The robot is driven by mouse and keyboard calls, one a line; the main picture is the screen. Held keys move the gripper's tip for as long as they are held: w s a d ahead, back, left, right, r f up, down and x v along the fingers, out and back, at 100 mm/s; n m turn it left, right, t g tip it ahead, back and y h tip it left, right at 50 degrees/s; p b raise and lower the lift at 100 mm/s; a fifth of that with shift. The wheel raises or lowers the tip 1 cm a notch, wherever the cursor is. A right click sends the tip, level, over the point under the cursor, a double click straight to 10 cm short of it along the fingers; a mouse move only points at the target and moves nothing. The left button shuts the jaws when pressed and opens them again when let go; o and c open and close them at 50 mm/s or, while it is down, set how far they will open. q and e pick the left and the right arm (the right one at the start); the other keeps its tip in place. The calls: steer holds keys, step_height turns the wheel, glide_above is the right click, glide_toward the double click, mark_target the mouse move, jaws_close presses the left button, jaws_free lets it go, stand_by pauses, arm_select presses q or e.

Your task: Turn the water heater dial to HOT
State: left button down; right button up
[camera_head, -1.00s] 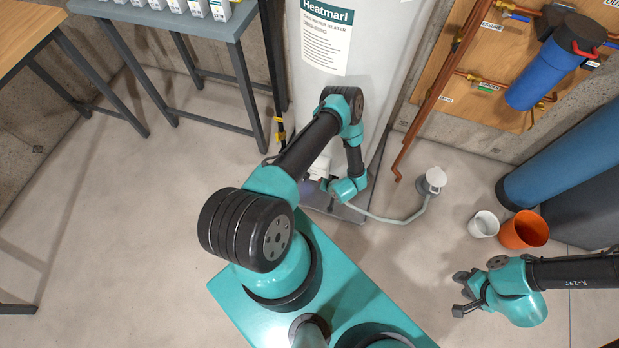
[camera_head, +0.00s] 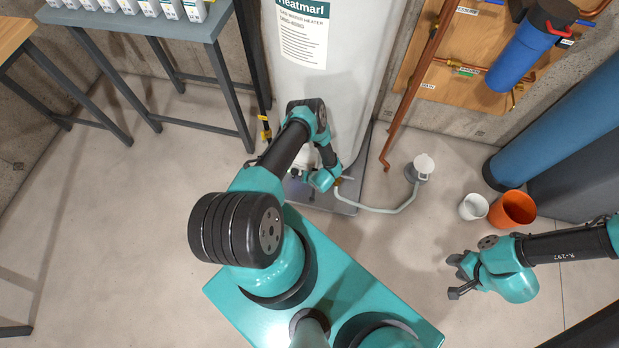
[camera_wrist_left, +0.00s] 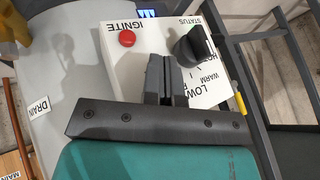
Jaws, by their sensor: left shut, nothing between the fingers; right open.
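The white water heater (camera_head: 350,85) stands at the back in the head view. Its white control box (camera_wrist_left: 215,88) fills the upper part of the left wrist view, upside down. The black dial (camera_wrist_left: 190,47) is on the box, beside the HOT, WARM and LOW labels; I cannot tell which label it points to. My left gripper (camera_wrist_left: 166,72) is shut and empty in front of the box, beside the dial with a gap in the picture; contact with the box face is unclear. In the head view its fingers are mostly hidden. My right gripper (camera_head: 455,275) is open and empty above the floor.
A grey hose (camera_head: 385,209) runs to a floor drain (camera_head: 423,165). A white bucket (camera_head: 473,207) and an orange bucket (camera_head: 513,209) stand near my right arm. Open floor lies left.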

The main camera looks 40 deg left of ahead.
mark_target(296, 174)
arm_select(q)
steer(key=shift+s+a, duration=0.5)
steer(key=shift+a, duration=0.35)
steer(key=shift+s+a, duration=0.45)
steer(key=shift+a, duration=0.4)
